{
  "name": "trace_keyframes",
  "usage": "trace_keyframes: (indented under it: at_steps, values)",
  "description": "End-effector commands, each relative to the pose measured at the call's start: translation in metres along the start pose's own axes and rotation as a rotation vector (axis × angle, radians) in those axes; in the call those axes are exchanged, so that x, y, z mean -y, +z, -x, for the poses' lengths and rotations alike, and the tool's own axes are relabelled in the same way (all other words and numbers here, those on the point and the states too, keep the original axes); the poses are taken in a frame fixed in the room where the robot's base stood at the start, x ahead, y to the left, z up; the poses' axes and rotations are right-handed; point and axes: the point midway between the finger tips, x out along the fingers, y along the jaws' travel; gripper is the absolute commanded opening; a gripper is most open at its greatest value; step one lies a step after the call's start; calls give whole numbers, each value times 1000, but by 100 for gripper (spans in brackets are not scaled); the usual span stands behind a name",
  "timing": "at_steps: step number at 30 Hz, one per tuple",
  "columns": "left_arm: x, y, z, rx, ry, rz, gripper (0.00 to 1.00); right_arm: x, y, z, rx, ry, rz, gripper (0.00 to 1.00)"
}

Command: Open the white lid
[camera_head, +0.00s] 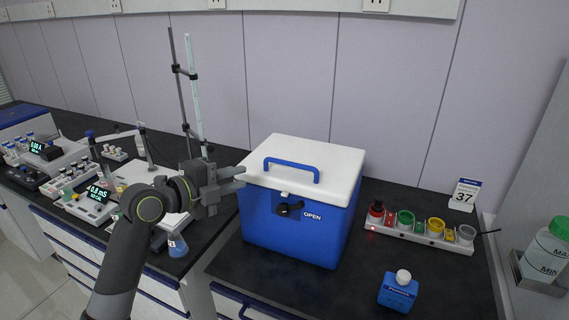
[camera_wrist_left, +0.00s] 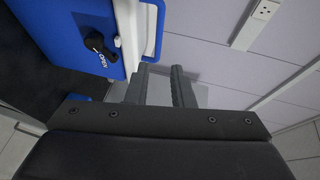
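The white lid (camera_head: 310,160) with a blue handle (camera_head: 292,166) lies shut on a blue cooler box (camera_head: 290,228). A black latch knob (camera_head: 290,209) beside the word OPEN is on the box front. My left gripper (camera_head: 240,178) is at the lid's left edge in the head view, fingers pointing right. In the left wrist view its two fingers (camera_wrist_left: 161,88) are apart with nothing visible between them; the lid edge (camera_wrist_left: 130,35) and the handle (camera_wrist_left: 155,30) show just beyond. I cannot tell whether a finger touches the lid. My right gripper is not in view.
A rack of coloured caps (camera_head: 422,226) and a blue bottle (camera_head: 398,291) stand right of the box. Meters and vials (camera_head: 92,190) crowd the bench at left, with a flask (camera_head: 177,246) near the box. A stand with a glass tube (camera_head: 195,95) rises behind my left arm.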

Motion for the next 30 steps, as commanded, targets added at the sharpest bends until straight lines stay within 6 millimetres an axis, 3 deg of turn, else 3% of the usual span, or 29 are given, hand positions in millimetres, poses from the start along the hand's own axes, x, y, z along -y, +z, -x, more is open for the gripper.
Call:
trace_keyframes:
  at_steps: [18, 30]
  values:
    - [2, -1, -105, 0, 3, 7, 21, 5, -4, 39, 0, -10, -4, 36]
    - [0, 0, -154, 1, 3, 6, 21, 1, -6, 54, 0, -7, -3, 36]
